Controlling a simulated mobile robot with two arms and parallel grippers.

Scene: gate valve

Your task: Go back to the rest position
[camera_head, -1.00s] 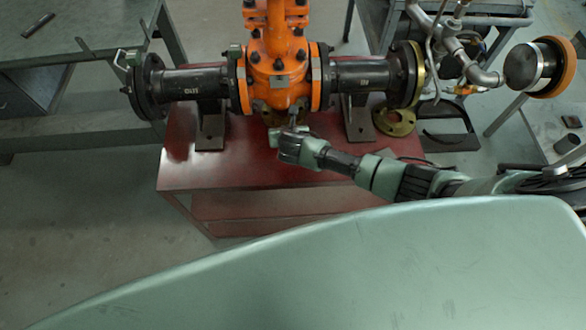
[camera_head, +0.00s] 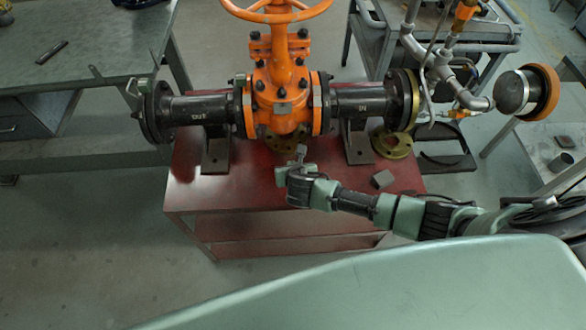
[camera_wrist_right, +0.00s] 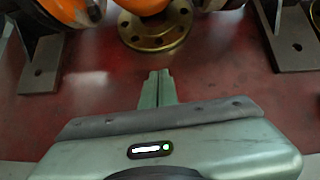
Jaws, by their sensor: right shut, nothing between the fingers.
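My right gripper (camera_head: 300,153) is above the front part of the red table, in front of the orange gate valve (camera_head: 283,95). In the right wrist view its two fingers (camera_wrist_right: 158,75) are together with nothing between them. They point toward a brass flange (camera_wrist_right: 155,30) lying on the table, with red tabletop showing between. The gripper appears apart from the valve. The valve has an orange handwheel (camera_head: 277,10) on top and black flanged pipes on both sides. My left gripper is not in view.
The red table (camera_head: 240,190) carries the valve on dark brackets (camera_head: 216,155). A small grey block (camera_head: 383,179) lies on its right part. A grey workbench (camera_head: 80,50) stands at the left. Piping with an orange-rimmed round end (camera_head: 540,90) is at the right. Floor is clear at the front left.

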